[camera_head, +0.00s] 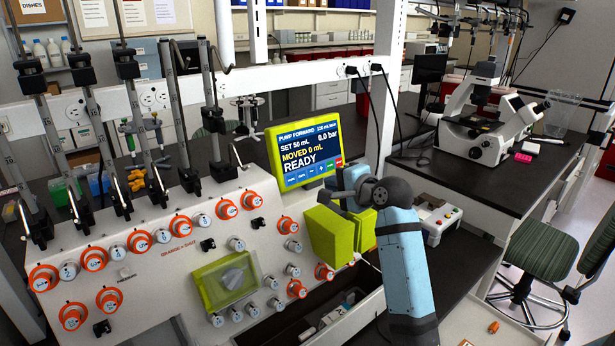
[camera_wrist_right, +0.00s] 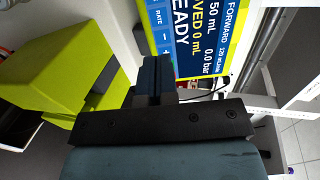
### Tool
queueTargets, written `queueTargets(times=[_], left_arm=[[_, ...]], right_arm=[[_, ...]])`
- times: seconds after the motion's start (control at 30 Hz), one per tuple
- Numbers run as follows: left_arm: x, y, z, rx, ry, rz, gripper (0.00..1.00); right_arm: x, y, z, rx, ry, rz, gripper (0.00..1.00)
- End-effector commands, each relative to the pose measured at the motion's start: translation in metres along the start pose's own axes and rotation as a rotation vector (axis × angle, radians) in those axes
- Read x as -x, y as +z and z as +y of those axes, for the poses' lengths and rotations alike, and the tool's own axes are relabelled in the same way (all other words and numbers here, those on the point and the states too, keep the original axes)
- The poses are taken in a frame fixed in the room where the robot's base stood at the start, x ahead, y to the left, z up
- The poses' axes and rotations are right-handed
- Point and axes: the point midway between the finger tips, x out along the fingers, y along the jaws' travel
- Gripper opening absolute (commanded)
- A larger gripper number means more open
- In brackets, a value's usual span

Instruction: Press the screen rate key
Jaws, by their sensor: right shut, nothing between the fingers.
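The yellow-green framed screen (camera_head: 305,152) reads PUMP FORWARD, SET 50 mL, MOVED 0 mL, READY. A row of small keys runs along its bottom: blue ones, then a green and a red one at the right end. In the right wrist view the screen (camera_wrist_right: 207,40) appears turned on its side, and the blue RATE key (camera_wrist_right: 158,17) shows near the top edge. My right gripper (camera_head: 343,178) is shut and empty at the screen's lower right corner. In the wrist view its fingertips (camera_wrist_right: 154,66) overlap the key row beyond the plus key; I cannot tell whether they touch. My left gripper is out of view.
A yellow-green box (camera_head: 330,234) stands below the screen, close to my right gripper, and also fills the left of the wrist view (camera_wrist_right: 75,70). The white panel (camera_head: 170,270) with orange-ringed knobs and upright rods is at left. A microscope (camera_head: 490,125) stands at right.

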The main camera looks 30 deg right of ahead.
Motion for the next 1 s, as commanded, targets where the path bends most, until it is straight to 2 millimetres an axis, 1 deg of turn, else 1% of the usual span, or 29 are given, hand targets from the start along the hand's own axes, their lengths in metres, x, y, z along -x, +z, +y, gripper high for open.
queueTargets(times=[0.03, 0.2, 0.3, 0.43, 0.5, 0.63, 1.0], left_arm=[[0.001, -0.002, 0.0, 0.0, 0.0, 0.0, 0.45], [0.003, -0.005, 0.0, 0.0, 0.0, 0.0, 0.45], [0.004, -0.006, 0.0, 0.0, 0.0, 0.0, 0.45], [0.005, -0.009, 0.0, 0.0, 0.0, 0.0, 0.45], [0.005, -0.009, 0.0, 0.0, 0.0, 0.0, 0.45], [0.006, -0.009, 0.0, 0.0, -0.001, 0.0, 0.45], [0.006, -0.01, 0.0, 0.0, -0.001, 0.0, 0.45]], right_arm=[[-0.012, 0.001, -0.001, -0.001, 0.001, -0.002, 0.0], [-0.049, 0.001, -0.002, -0.001, 0.001, -0.002, 0.0], [-0.068, 0.001, -0.002, 0.0, 0.001, -0.001, 0.0], [-0.086, 0.001, -0.001, 0.001, 0.001, -0.001, 0.0], [-0.093, 0.001, -0.001, 0.001, 0.0, -0.001, 0.0], [-0.099, 0.001, 0.0, 0.001, 0.0, -0.001, 0.0], [-0.101, 0.0, -0.001, 0.001, 0.0, -0.001, 0.0]])
